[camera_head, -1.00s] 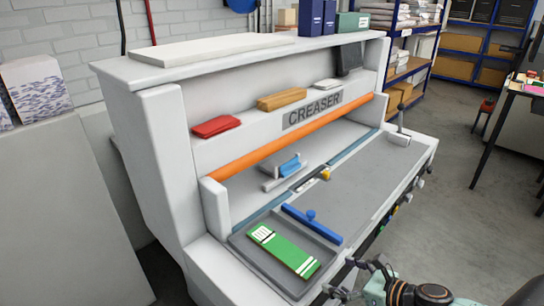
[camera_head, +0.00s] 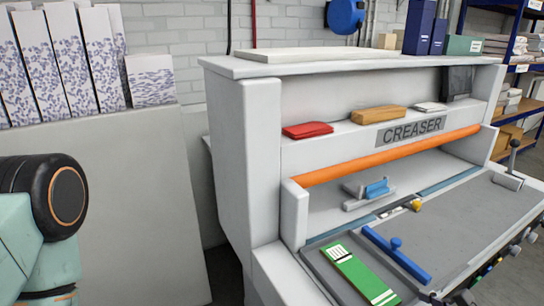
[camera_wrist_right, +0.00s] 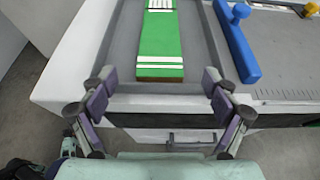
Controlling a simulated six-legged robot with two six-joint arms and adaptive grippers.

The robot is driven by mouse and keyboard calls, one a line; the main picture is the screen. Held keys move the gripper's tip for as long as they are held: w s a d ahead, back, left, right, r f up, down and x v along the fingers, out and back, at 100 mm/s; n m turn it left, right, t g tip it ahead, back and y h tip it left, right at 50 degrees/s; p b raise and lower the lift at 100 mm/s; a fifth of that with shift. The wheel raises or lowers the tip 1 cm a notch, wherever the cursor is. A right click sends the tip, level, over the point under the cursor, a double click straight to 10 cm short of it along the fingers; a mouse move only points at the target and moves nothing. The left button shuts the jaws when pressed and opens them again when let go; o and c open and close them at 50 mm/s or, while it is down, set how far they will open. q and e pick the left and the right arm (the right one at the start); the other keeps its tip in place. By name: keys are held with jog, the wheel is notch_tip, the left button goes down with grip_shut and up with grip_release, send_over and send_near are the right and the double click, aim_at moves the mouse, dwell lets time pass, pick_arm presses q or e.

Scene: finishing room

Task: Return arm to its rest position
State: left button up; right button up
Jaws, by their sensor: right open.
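My right gripper (camera_wrist_right: 158,86) is open and empty in the right wrist view, its two fingers spread wide at the front edge of the grey tray (camera_wrist_right: 120,70). The green card stack (camera_wrist_right: 162,45) with white stripes lies in that tray, beyond the fingertips and not held. In the head view, only a small dark part of the right gripper (camera_head: 452,298) shows at the bottom edge, below the green stack (camera_head: 360,275). A teal and black link of my left arm stands at the left of the head view. The left gripper is out of view.
The white creaser (camera_head: 245,150) has an orange bar (camera_head: 390,156) across its front. A blue bar with a knob (camera_head: 397,255) lies right of the tray. A grey board (camera_head: 130,190) and patterned sheets (camera_head: 70,55) stand at the left.

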jog(key=shift+w+f+b, duration=0.2)
jog(key=shift+w+b, duration=0.05)
jog(key=shift+b, duration=0.15)
jog(key=shift+a, duration=0.1)
jog(key=shift+r, duration=0.1)
